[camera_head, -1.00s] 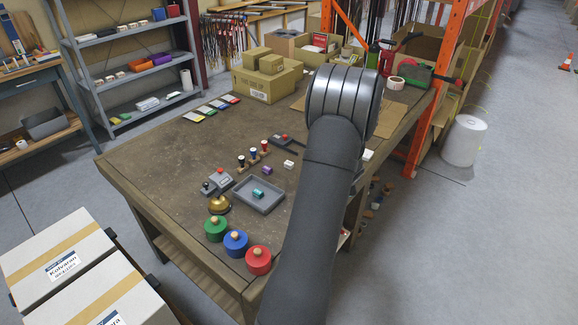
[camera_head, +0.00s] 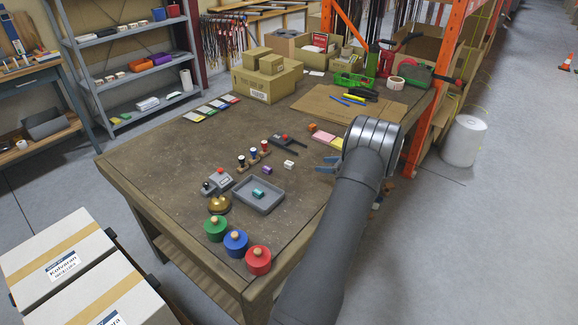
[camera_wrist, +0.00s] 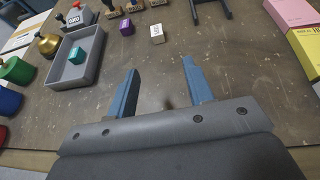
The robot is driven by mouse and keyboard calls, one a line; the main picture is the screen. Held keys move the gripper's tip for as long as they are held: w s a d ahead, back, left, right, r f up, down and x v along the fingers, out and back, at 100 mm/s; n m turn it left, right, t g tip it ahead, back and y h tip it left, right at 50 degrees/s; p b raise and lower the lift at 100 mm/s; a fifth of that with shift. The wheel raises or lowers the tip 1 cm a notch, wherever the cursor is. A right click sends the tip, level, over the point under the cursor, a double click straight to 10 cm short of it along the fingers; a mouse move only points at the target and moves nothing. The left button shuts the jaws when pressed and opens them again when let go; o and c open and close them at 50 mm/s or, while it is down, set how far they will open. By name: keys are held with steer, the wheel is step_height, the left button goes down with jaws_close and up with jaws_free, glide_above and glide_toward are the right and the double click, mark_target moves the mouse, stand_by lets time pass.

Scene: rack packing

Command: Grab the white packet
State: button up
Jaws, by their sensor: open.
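A small white packet (camera_head: 289,165) stands on the workbench, right of a purple block (camera_head: 267,170) and up and right of the grey tray. The white packet also shows in the wrist view (camera_wrist: 157,34), ahead of the fingertips and roughly between their lines, with faint print on its face. My gripper (camera_head: 322,166) is open, its two blue fingers apart and empty. It is at the right side of the bench, to the right of the packet and not touching it. The fingers also show in the wrist view (camera_wrist: 160,68).
The grey tray (camera_head: 245,204) holds a teal block (camera_head: 258,194). Pink and yellow packets (camera_wrist: 290,12) lie at the right. Red, blue and green round weights line the front. Bare bench lies between gripper and packet.

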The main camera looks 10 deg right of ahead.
glide_toward(290, 164)
steer(key=w+a+f, duration=0.1)
steer(key=w+a, duration=0.1)
steer(key=w, duration=0.1)
steer(key=shift+f, duration=0.4)
steer(key=shift+a+x, duration=0.25)
steer(key=shift+x, duration=2.4)
steer(key=shift+s+r, duration=0.2)
jaws_close()
